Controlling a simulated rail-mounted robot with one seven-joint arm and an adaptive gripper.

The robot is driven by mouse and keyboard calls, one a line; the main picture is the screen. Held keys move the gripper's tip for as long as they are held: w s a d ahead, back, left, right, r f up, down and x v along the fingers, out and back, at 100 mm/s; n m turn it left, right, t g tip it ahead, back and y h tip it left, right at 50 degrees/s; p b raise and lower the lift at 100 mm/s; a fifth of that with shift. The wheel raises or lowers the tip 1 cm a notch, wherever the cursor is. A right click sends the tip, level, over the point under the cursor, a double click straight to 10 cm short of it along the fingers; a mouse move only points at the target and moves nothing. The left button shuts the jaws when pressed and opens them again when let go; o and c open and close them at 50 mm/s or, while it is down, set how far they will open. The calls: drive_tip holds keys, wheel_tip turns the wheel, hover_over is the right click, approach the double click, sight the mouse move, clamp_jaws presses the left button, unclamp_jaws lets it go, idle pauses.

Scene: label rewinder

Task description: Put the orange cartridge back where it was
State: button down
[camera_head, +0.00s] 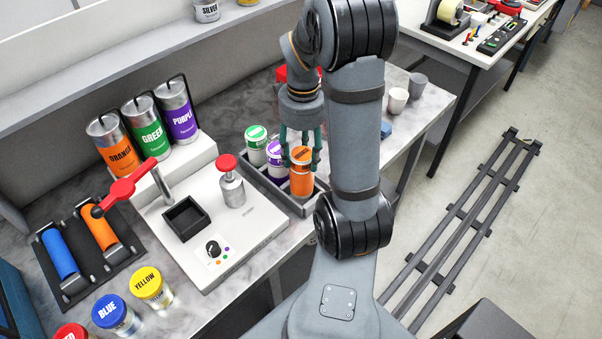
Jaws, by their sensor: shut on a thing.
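The orange cartridge (302,184), with an orange lid, is at the right part of a dark grey tray (262,178). My gripper (301,160) points down from above and is shut on its upper part, with green fingers on both sides. I cannot tell whether the cartridge's base touches the tray floor. A purple cartridge (277,165) and a green-lidded cartridge (257,145) stand in the same tray, to its left.
A white machine (265,218) with a black square well, a red-topped post and a dial is left of the tray. Canisters labelled orange (112,150), green and purple stand behind it. Yellow (151,287) and blue (115,314) jars are in front. Cups (397,100) stand right.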

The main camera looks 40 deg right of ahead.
drive_tip(key=shift+f, duration=2.1)
drive_tip(key=shift+f, duration=0.2)
drive_tip(key=c, duration=0.9)
unclamp_jaws()
drive_tip(key=shift+r, duration=0.15)
wheel_tip(320, 180, up, 12)
drive_tip(key=shift+s+r, duration=0.1)
